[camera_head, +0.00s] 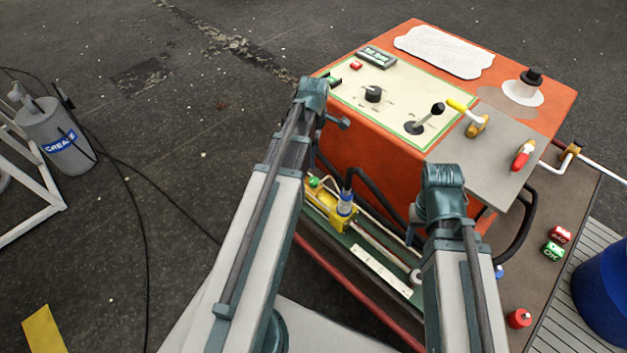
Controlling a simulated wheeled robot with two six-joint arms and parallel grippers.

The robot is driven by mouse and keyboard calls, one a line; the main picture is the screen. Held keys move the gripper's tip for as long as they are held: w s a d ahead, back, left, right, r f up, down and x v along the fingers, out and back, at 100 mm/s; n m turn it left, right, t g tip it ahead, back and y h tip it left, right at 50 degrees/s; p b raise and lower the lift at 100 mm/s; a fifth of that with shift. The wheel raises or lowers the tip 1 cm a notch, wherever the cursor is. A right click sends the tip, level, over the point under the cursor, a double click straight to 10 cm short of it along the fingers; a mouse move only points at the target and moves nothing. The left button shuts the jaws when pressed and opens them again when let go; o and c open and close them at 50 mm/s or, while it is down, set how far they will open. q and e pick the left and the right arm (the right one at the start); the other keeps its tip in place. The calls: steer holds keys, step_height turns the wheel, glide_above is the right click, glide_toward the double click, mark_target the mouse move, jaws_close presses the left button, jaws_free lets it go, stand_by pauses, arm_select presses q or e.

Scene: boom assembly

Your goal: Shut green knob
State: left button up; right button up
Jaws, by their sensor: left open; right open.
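A small green knob (314,182) sits at the left end of a yellow valve block (338,210), low beside the orange machine. My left arm passes just left of it. My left gripper (340,122) is above the knob at the machine's near left edge, open and mostly hidden behind its own wrist. My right gripper (412,234) is right of the valve block, in front of the grey plate, also open and mostly hidden by its wrist. Neither gripper visibly touches the knob.
The orange machine (365,155) carries a panel with a black dial (373,93) and a black-knobbed lever (430,115). Yellow (460,106) and red (522,155) valve handles stand on its right. Black hoses run beside the valve block. A blue drum (605,295) stands at right.

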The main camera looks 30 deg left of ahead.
mark_target(314, 180)
arm_select(q)
step_height(314, 180, down, 13)
steer(key=b, duration=1.1)
steer(key=shift+r+b, duration=0.2)
steer(key=shift+b, duration=0.2)
jaws_close()
